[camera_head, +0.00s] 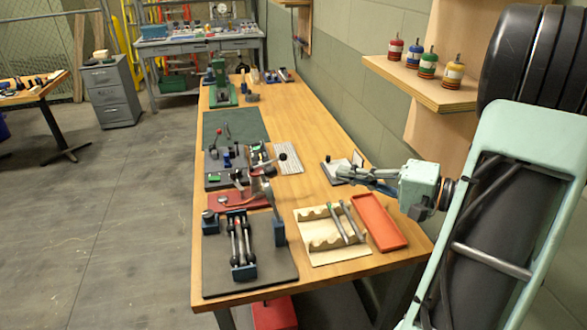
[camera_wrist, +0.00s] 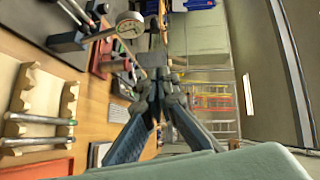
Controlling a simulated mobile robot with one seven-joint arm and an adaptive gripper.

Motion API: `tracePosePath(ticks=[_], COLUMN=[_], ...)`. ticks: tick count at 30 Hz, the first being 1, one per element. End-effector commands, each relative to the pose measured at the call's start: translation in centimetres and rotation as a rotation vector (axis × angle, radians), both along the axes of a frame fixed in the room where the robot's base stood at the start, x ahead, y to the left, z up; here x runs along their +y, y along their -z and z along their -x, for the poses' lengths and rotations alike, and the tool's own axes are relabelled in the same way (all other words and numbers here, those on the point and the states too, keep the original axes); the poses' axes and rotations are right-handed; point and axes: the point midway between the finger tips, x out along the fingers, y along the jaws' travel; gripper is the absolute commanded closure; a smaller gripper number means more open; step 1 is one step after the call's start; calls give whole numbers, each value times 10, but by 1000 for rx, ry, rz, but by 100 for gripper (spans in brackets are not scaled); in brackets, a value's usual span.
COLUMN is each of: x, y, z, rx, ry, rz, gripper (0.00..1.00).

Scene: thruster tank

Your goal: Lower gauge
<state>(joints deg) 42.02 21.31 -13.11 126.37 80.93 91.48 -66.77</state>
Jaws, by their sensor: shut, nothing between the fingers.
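A round white-faced dial gauge (camera_wrist: 130,25) shows in the wrist view, above and left of my fingertips, on an arm reaching from a dark post. In the head view the post (camera_head: 278,229) stands on a black base plate (camera_head: 221,278) at the bench's near end; the gauge face is hard to make out there. My gripper (camera_head: 345,173) is shut and empty, over the bench's right side near a small dark block. It also shows in the wrist view (camera_wrist: 158,80), apart from the gauge.
A wooden rack (camera_head: 330,252) with metal rods and a red tray (camera_head: 374,224) lie at the near right. Behind the black plate are a red base (camera_head: 238,201) and small fixtures. A wall shelf (camera_head: 420,88) with several coloured weights overhangs the right side. The green mat (camera_head: 240,127) is mostly clear.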

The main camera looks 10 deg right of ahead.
Motion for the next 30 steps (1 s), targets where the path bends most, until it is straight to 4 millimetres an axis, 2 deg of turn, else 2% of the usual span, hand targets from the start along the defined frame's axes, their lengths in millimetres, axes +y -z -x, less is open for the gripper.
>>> tracePosePath(ticks=[7, 11, 24, 30], x=[2, 12, 76, 101], y=[0, 1, 14, 20], z=[-2, -11, -72, -71], rx=[1, 1, 5, 3], ry=[-3, -6, -6, -3], rz=[1, 0, -1, 1], gripper=[100, 100, 100, 100])
